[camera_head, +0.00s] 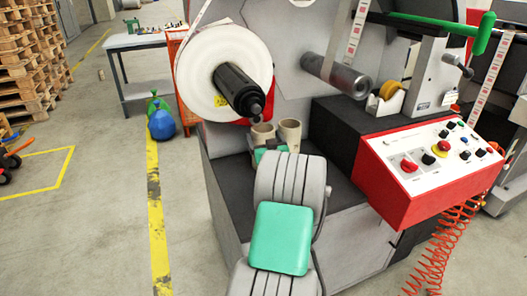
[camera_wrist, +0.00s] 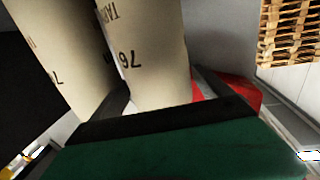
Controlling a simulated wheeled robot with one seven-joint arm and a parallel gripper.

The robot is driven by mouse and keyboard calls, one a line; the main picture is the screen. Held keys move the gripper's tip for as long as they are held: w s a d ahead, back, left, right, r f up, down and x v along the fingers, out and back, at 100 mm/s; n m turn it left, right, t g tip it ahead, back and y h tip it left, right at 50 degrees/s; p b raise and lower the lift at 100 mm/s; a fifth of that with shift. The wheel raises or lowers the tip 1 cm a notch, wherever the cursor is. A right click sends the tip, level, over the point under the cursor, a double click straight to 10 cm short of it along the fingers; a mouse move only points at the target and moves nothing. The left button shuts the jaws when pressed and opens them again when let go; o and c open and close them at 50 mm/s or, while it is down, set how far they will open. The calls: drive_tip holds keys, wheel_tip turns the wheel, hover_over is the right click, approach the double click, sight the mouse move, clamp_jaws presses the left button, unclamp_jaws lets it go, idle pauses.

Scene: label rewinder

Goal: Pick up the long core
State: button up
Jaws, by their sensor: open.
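Two beige cardboard cores stand upright, side by side, on the machine's dark ledge in the head view: a left core (camera_head: 262,133) and a right core (camera_head: 289,133). The right one rises higher in the picture. In the wrist view, a left core (camera_wrist: 62,50) and a right core (camera_wrist: 150,55) with printed marks run off the top edge, so I cannot compare their full lengths. My gripper (camera_wrist: 168,98) is open, close to the cores. The right core appears between its dark fingers. In the head view my gripper (camera_head: 270,152) is mostly hidden behind my arm.
A large white label roll (camera_head: 205,75) on a black spindle hangs above and left of the cores. A grey roller (camera_head: 337,75) sits above right. A red control box (camera_head: 415,190) juts out at right. A side table (camera_head: 145,42) and open floor lie left.

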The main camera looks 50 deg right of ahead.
drive_tip(key=shift+a, duration=0.1)
drive_tip(key=c, duration=1.7)
drive_tip(key=shift+c, duration=0.4)
drive_tip(key=shift+r, duration=0.1)
